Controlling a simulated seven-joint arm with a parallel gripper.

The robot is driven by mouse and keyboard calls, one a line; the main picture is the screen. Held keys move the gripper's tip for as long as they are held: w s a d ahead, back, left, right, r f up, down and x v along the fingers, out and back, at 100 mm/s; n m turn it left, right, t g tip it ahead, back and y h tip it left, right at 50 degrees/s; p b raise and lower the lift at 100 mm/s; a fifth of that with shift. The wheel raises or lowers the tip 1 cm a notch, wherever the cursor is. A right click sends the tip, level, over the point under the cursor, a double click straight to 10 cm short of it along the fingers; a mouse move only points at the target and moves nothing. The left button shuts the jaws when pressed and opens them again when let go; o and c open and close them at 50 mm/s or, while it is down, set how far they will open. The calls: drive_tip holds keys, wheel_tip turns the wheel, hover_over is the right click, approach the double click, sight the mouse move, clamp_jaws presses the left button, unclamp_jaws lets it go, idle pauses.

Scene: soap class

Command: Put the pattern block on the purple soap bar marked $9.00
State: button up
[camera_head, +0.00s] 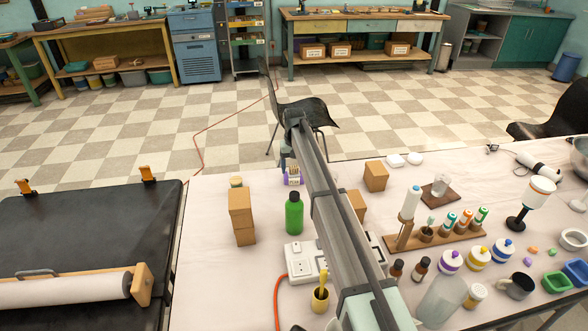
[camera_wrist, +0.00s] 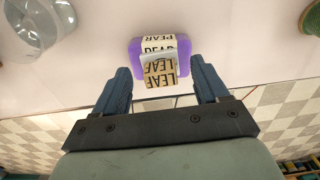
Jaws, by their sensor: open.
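The purple soap bar (camera_wrist: 135,50) lies on the white tabletop at its far edge, with a cream label reading PEAR; I cannot read a price. It also shows in the head view (camera_head: 293,181), left of my arm. The pattern block (camera_wrist: 160,72), pale with black LEAF lettering, shows in front of the soap's middle and appears to rest on it. It hides part of the label. My gripper (camera_wrist: 160,66) is open, one blue-grey finger on each side of the block, with visible gaps. In the head view my arm partly hides this spot.
A green bottle (camera_head: 294,214) and stacked wooden blocks (camera_head: 241,217) stand nearer, left of my arm. Another wooden block (camera_head: 376,176) is to the right. A clear glass (camera_wrist: 38,20) shows in the wrist view. The table's far edge is close to the soap.

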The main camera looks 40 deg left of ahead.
sight(294, 167)
wheel_tip(294, 167, up, 11)
idle(0.4)
